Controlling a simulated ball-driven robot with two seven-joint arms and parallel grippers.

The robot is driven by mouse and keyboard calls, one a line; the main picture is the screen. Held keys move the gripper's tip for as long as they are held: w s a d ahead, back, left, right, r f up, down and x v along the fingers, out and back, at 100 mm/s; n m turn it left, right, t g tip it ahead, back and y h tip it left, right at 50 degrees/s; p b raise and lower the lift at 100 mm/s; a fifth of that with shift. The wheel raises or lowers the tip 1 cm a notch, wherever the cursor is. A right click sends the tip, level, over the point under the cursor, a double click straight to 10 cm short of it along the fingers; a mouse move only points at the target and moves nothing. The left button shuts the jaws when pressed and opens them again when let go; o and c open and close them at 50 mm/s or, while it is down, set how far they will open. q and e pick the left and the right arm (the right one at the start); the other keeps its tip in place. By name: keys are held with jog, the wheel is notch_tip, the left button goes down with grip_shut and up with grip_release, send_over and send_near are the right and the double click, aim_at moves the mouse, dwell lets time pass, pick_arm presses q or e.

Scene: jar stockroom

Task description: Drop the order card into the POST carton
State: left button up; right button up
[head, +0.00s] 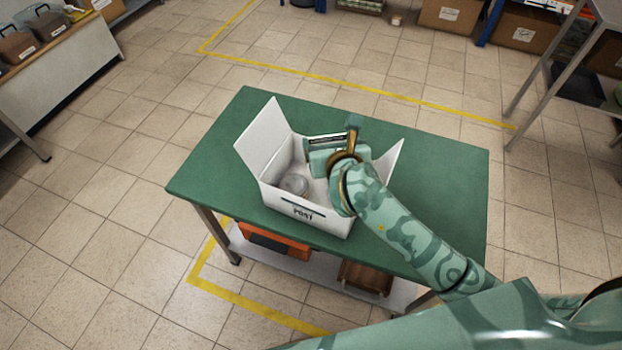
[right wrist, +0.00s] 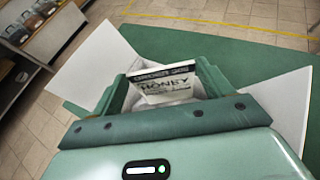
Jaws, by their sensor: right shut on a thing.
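The white POST carton (head: 312,219) stands open on the green table, its flaps spread out. A round jar (head: 294,184) sits inside it at the left. My right gripper (head: 330,138) is over the carton. In the right wrist view its two fingers (right wrist: 168,92) are shut on the order card (right wrist: 165,84), a white card with a dark top band and the word HONEY. The card is over the carton's opening; its lower edge is hidden by the gripper. My left gripper is in neither view.
The green table (head: 225,150) is bare around the carton. An orange box (head: 270,243) and a brown box (head: 366,277) sit on its lower shelf. Shelving with cartons stands at the back right; a bench with bins (head: 18,42) is at the left.

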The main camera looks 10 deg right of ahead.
notch_tip(320, 180, down, 5)
jog(key=b, duration=0.4)
jog(key=shift+f, duration=0.15)
jog(key=shift+s, duration=0.1)
jog(key=o, duration=1.2)
jog(key=shift+c, duration=0.2)
jog(key=p+v, duration=0.3)
jog(key=v, duration=1.3)
jog(key=shift+s, duration=0.15)
